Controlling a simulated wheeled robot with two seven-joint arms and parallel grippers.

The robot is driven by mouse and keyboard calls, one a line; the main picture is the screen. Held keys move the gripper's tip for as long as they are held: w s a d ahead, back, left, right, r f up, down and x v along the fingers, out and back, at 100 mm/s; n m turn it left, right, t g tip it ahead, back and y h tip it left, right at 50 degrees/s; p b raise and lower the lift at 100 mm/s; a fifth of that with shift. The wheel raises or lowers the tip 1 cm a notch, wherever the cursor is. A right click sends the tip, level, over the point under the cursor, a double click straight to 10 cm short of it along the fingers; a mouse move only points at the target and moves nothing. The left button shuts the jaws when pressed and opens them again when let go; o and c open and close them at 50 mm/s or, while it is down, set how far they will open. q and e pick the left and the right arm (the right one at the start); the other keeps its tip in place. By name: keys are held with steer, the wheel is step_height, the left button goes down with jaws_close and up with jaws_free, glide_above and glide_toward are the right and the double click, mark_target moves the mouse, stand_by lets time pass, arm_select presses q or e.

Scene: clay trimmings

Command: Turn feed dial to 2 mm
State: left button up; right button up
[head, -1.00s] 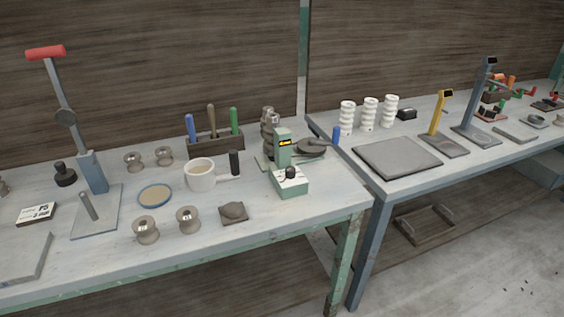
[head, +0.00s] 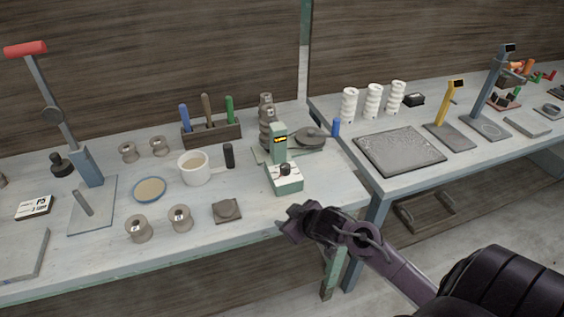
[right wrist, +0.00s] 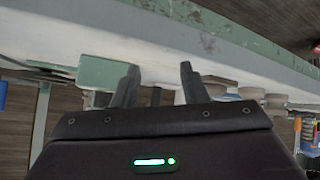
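My left gripper is not in view.
A round grey pan-like part (head: 309,139) and a blue cylinder (head: 336,128) are by the machine. The bench front right of the block is clear.

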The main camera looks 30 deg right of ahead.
steer(key=shift+n+t+y, duration=0.3)
steer(key=shift+t+y, duration=0.6)
steer(key=w+d+r, duration=0.1)
steer(key=d, duration=0.1)
steer(key=w+d, duration=0.1)
steer(key=w, duration=0.1)
steer(key=w+d+r, duration=0.1)
steer(key=d, duration=0.1)
steer(key=shift+w+d+r, duration=0.25)
steer(key=shift+d+r, duration=0.05)
steer(key=t+y, duration=0.1)
steer(key=y, duration=0.1)
glide_toward(287, 167)
steer(key=w+f, duration=0.1)
steer(key=w, duration=0.1)
steer(key=x, duration=0.5)
steer(key=p+x, duration=0.1)
steer(key=x, duration=0.2)
steer(key=shift+w+a, duration=0.1)
steer(key=shift+a, duration=0.2)
steer(key=c, duration=0.7)
